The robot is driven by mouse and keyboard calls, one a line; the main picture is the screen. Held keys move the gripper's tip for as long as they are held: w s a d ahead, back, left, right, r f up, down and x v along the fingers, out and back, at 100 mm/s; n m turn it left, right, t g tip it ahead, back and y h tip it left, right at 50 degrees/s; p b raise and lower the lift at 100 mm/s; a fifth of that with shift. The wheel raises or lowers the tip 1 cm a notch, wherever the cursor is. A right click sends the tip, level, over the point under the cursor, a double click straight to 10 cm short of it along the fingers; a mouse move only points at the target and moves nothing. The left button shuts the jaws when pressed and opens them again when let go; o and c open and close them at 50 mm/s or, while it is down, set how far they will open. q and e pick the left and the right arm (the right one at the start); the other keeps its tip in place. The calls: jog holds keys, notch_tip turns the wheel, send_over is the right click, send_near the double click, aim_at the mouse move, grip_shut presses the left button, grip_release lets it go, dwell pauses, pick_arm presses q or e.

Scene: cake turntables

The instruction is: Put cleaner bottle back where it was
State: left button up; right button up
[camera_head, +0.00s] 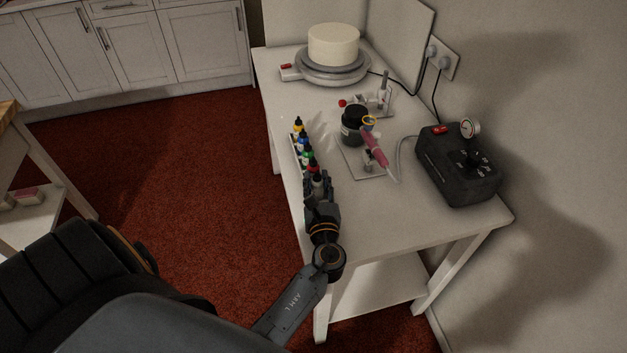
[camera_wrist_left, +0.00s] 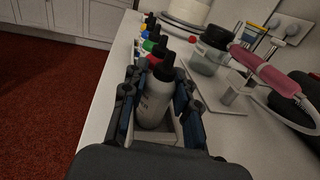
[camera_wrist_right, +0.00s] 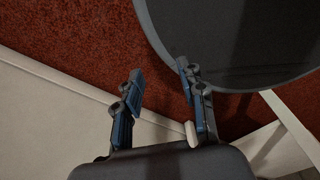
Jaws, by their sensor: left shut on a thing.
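The cleaner bottle (camera_wrist_left: 157,98) is grey-white with a black cap and stands upright in the left wrist view. It is at the near end of a row of small bottles, and its base is inside the near end of a white rack (camera_wrist_left: 150,138). My left gripper (camera_wrist_left: 155,105) is shut on it, with one finger on each side. In the head view the left gripper (camera_head: 318,187) is at the left edge of the table, and the bottle (camera_head: 318,180) shows partly behind its fingers. My right gripper (camera_wrist_right: 160,95) is open and empty, away from the table top.
Small bottles with coloured caps (camera_head: 304,144) stand in the row beyond. A cake (camera_head: 333,44) on a turntable (camera_head: 335,72) stands at the back. The table's front right is clear.

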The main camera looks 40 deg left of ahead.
aim_at(319, 187)
pick_arm(q)
jog(key=shift+d+r, duration=0.1)
jog(key=shift+d, duration=0.2)
jog(key=shift+s+d+f, duration=0.1)
jog(key=shift+d+f, duration=0.05)
jog(key=shift+f, duration=0.05)
jog(key=o, duration=0.8)
jog(key=shift+o, duration=0.2)
pick_arm(e)
jog(key=d, duration=0.2)
jog(key=shift+s+d+f, duration=0.15)
jog(key=shift+s+d, duration=0.1)
jog(key=shift+d, duration=0.1)
jog(key=shift+a, duration=0.1)
pick_arm(q)
jog(key=shift+r, duration=0.3)
jog(key=v, duration=0.4)
jog(key=shift+f, duration=0.15)
jog(key=v, duration=0.6)
jog(key=shift+s+p, duration=0.2)
jog(key=shift+p, duration=0.1)
jog(key=shift+v, duration=0.8)
pick_arm(e)
jog(key=shift+a+r, duration=0.3)
jog(key=shift+r, duration=0.15)
